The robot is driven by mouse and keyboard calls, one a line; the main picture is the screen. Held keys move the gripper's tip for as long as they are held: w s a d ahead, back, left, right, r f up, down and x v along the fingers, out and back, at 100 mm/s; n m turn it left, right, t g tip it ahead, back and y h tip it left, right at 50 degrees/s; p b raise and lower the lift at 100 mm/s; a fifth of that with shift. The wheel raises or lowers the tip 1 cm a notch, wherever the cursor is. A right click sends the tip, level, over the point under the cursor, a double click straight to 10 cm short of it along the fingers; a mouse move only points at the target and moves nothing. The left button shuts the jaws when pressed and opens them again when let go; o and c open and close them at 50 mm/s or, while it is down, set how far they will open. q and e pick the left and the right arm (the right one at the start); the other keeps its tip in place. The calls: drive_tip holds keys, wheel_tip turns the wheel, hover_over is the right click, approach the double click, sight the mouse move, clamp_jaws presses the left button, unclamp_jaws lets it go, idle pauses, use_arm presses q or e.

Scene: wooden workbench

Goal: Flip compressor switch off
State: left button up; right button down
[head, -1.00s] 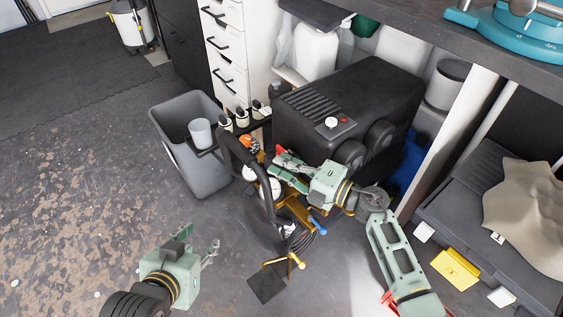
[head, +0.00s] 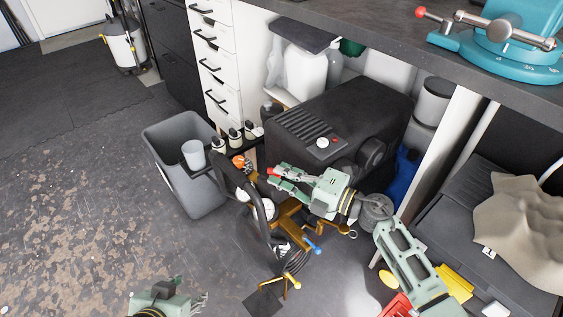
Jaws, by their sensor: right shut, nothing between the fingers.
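The compressor with gauges, hoses and brass-coloured fittings (head: 292,212) stands on the floor in front of a black ribbed box. A small red part (head: 272,171), perhaps its switch, shows at the fingertips of my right gripper (head: 275,181). That gripper is shut and empty, reaching left over the fittings. I cannot tell whether it touches the red part, as the fingers partly cover that area. My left gripper (head: 197,301) is low in the picture, apart from the compressor, cut by the bottom edge; its jaw opening is unclear.
The black ribbed box (head: 368,108) with a white knob stands under the workbench (head: 378,30). A grey bin (head: 182,181) is to the left, beside white drawers (head: 222,70). A bench leg (head: 440,150) is right of the box. The floor at left is clear.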

wheel_tip(320, 180, up, 6)
drive_tip(key=shift+r, duration=0.2)
drive_tip(key=shift+s, duration=0.1)
use_arm(q)
drive_tip(key=s, duration=0.1)
drive_tip(key=g, duration=0.1)
drive_tip(key=s+a+f, duration=0.1)
drive_tip(key=shift+s+p, duration=0.3)
use_arm(e)
drive_tip(key=s+d+f+m+t+h, duration=0.3)
drive_tip(key=s+f, duration=0.5)
drive_tip(key=f, duration=0.3)
drive_tip(key=shift+s+d+m+t+h, duration=0.15)
drive_tip(key=shift+m+t+h, duration=0.7)
drive_tip(key=shift+h, duration=0.25)
drive_tip(key=shift+f, duration=0.15)
